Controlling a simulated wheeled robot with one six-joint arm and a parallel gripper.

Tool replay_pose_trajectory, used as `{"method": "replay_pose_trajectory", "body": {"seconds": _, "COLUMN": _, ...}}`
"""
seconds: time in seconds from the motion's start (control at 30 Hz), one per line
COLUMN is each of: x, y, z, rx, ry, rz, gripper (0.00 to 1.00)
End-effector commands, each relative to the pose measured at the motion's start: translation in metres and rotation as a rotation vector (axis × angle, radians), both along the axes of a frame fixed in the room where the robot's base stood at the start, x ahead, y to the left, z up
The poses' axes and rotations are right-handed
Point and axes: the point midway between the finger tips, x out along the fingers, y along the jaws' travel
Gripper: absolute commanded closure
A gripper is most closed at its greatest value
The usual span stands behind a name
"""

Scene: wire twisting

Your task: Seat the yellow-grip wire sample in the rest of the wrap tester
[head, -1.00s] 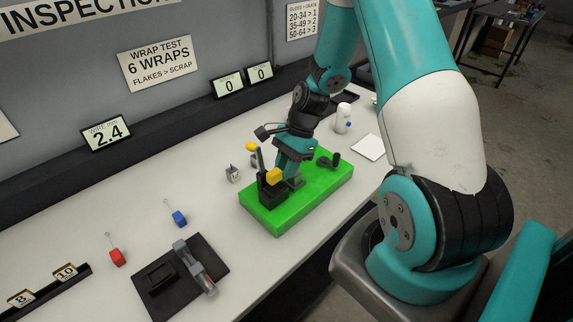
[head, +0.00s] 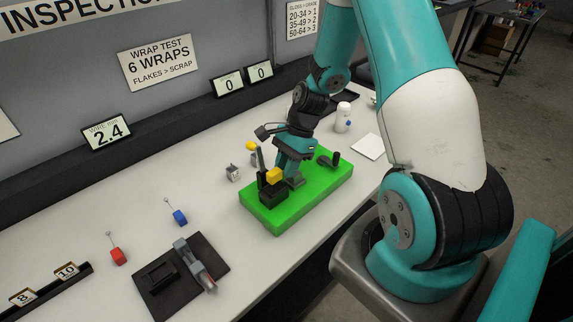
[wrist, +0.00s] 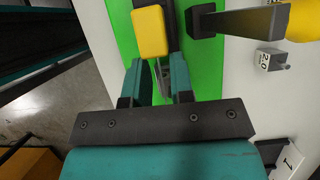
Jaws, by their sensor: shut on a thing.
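The wrap tester is a bright green base (head: 318,198) on the bench, with a black block (head: 272,194) at its left end and a black crank (head: 328,161) towards its right. My gripper (wrist: 159,72) is low over the base, with its fingers apart on either side of a thin grey wire part. It is shut on the yellow-grip wire sample. The yellow grip (head: 274,175) sits at the black block and shows at the fingertips in the wrist view (wrist: 150,31). I cannot tell whether it touches the rest, since the grip and fingers hide the contact.
A dark upright post with a yellow knob (head: 252,147) stands close behind the block. A small grey block marked 2.0 (wrist: 268,59) lies beside the base. Blue (head: 180,217) and red (head: 118,256) grip samples and a black-based tool (head: 165,280) lie to the left, with clear bench between.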

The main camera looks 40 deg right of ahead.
Motion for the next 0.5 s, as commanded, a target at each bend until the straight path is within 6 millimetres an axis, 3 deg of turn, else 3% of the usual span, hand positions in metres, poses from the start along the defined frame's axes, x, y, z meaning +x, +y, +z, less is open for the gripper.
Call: {"method": "replay_pose_trajectory", "body": {"seconds": 0.5, "x": 0.0, "y": 0.0, "z": -0.014, "rx": 0.0, "ry": 0.001, "rz": 0.0, "gripper": 1.0}}
